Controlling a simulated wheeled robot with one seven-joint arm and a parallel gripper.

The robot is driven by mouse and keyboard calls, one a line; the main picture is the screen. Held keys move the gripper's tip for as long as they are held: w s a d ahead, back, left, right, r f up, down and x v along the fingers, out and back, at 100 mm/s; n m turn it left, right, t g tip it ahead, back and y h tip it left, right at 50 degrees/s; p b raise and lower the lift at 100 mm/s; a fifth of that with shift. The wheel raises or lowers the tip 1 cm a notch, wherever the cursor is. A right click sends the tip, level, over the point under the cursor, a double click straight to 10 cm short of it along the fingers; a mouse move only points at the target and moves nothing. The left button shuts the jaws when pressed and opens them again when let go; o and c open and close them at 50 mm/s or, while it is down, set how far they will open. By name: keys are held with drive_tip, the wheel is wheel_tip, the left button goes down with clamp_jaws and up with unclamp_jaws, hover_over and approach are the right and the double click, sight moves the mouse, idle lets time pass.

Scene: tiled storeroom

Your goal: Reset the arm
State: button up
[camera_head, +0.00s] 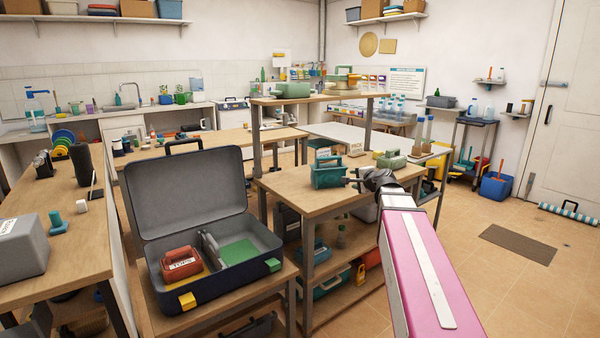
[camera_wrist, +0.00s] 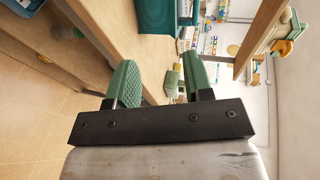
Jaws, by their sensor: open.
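My pink arm reaches out over the right side of the wooden workbench (camera_head: 290,186) in the head view. My gripper (camera_head: 356,180) is at its far end, above the bench top. In the wrist view the two green-padded fingers of my gripper (camera_wrist: 160,80) are apart. I see nothing held between them. A teal toolbox (camera_head: 328,172) stands on the bench just left of the gripper in the head view. Whether the fingers touch it I cannot tell.
An open dark blue case (camera_head: 205,225) with a red box (camera_head: 181,265) inside stands on a low table at front left. A green item (camera_head: 391,160) lies on the bench beyond my gripper. A raised shelf (camera_head: 318,97) stands over the bench.

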drive_tip(key=s+a+f+n+g, duration=0.25)
drive_tip(key=s+f, duration=0.25)
drive_tip(key=f, duration=0.4)
drive_tip(key=s+a+f+n+g, duration=0.2)
drive_tip(key=s+f+n+g, duration=0.2)
drive_tip(key=f, duration=0.4)
drive_tip(key=s+d+f+n+g+h, duration=0.1)
drive_tip(key=s+f+n+g+h, duration=0.4)
drive_tip(key=s+f, duration=1)
drive_tip(key=shift+s+d+n+g, duration=0.3)
drive_tip(key=shift+s+n+g, duration=0.3)
drive_tip(key=shift+g, duration=0.25)
